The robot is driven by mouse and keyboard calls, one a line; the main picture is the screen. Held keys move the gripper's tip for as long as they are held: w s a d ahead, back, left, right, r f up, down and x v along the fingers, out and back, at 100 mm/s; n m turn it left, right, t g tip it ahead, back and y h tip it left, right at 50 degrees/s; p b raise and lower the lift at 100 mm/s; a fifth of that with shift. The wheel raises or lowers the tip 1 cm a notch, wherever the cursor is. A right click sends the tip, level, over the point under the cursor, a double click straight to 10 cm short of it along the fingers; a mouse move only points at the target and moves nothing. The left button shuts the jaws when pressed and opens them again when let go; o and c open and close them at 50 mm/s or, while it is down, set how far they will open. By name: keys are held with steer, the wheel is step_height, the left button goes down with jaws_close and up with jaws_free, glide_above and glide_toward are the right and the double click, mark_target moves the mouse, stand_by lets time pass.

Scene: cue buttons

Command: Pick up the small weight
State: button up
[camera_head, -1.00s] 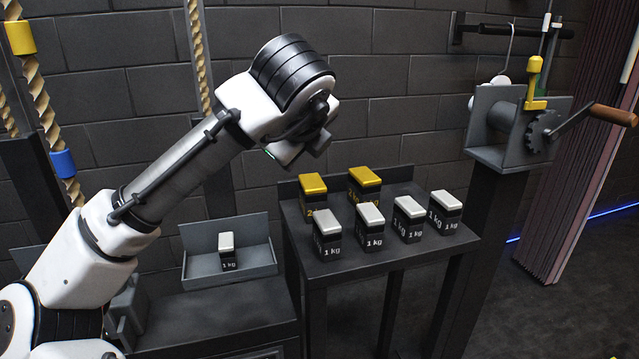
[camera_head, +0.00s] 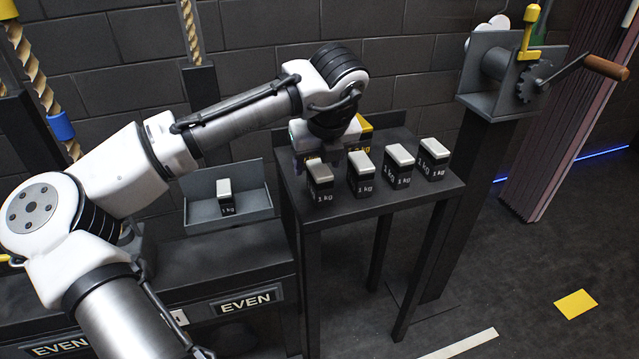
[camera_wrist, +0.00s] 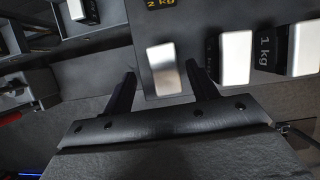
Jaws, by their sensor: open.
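Several small silver-topped 1 kg weights stand in a row on the dark side table (camera_head: 400,205). The leftmost small weight (camera_head: 320,172) is nearest my arm; in the wrist view its silver top (camera_wrist: 163,70) lies in the gap between my fingertips. My gripper (camera_wrist: 160,70) is open and empty, with one finger to each side of that top; contact cannot be told. Another small weight (camera_head: 225,192) stands in the grey tray (camera_head: 240,223) to the left. In the head view my wrist hides most of my gripper.
Yellow-topped 2 kg weights stand behind the row; one (camera_head: 364,124) shows partly behind my wrist. The neighbouring small weight (camera_head: 362,172) is close on the right. A crank winch (camera_head: 510,70) stands on a post at the right. Open floor lies in front.

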mark_target(320, 168)
steer(key=x, duration=0.5)
steer(key=shift+d, duration=0.35)
jaws_close()
